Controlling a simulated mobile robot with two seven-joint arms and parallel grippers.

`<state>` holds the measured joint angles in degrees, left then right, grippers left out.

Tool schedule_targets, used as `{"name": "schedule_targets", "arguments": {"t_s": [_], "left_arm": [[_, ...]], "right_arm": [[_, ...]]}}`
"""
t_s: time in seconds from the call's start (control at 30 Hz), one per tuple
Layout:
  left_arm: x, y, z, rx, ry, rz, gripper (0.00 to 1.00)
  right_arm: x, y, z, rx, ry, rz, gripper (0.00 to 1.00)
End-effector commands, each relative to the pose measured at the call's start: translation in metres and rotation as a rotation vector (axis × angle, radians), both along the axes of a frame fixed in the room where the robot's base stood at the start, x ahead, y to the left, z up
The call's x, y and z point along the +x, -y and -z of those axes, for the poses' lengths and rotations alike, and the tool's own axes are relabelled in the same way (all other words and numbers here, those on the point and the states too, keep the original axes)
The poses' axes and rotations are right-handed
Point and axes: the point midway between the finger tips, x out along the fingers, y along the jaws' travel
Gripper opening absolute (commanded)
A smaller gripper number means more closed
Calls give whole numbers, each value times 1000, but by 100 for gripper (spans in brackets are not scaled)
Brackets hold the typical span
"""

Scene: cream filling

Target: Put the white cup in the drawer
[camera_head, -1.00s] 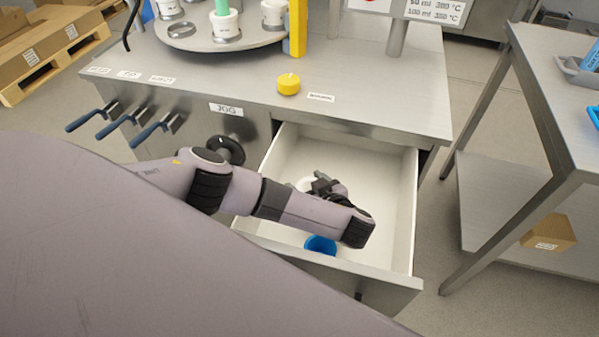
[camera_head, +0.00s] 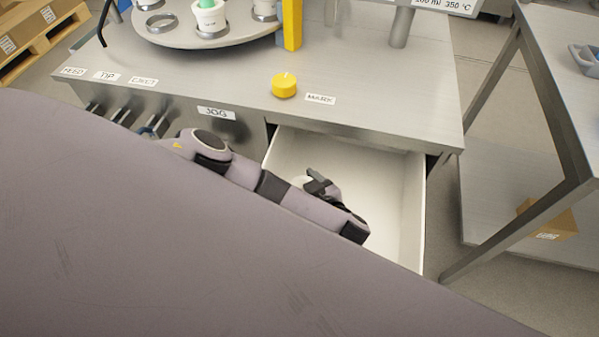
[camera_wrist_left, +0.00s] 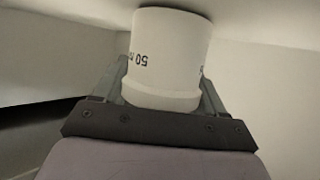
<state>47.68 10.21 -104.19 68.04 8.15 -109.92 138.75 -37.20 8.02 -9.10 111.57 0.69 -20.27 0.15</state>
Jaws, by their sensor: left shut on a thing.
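The white cup (camera_wrist_left: 168,55) with dark "50" lettering is between the two fingers of my left gripper (camera_wrist_left: 165,88) in the left wrist view. The fingers are shut on it, one on each side. In the head view the left gripper (camera_head: 318,184) is inside the open drawer (camera_head: 397,200), and only a small white part of the cup (camera_head: 299,181) shows beside it. The drawer's white walls are around the cup in the wrist view. Whether the cup touches the drawer floor is hard to tell. My right gripper is not in view.
The steel table top (camera_head: 370,90) is above the drawer, with a yellow knob (camera_head: 284,86) on it. A round carousel (camera_head: 205,28) with cups stands at the back. A second steel table (camera_head: 560,110) is at the right. My own body hides the drawer's front.

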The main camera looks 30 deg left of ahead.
Motion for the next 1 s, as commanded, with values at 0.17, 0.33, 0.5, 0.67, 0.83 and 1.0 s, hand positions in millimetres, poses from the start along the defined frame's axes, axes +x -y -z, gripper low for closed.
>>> {"name": "schedule_targets", "arguments": {"t_s": [0.17,0.33,0.5,0.67,0.83,1.0], "left_arm": [[-5,2,2,0,1,0,37],[-5,2,2,0,1,0,37],[-5,2,5,0,0,-1,74],[-5,2,4,0,1,0,96],[-5,2,4,0,1,0,96],[-9,9,0,-2,-1,1,96]], "right_arm": [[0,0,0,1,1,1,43],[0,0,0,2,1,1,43],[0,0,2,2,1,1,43],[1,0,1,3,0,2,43],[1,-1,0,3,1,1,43],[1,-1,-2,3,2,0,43]]}}
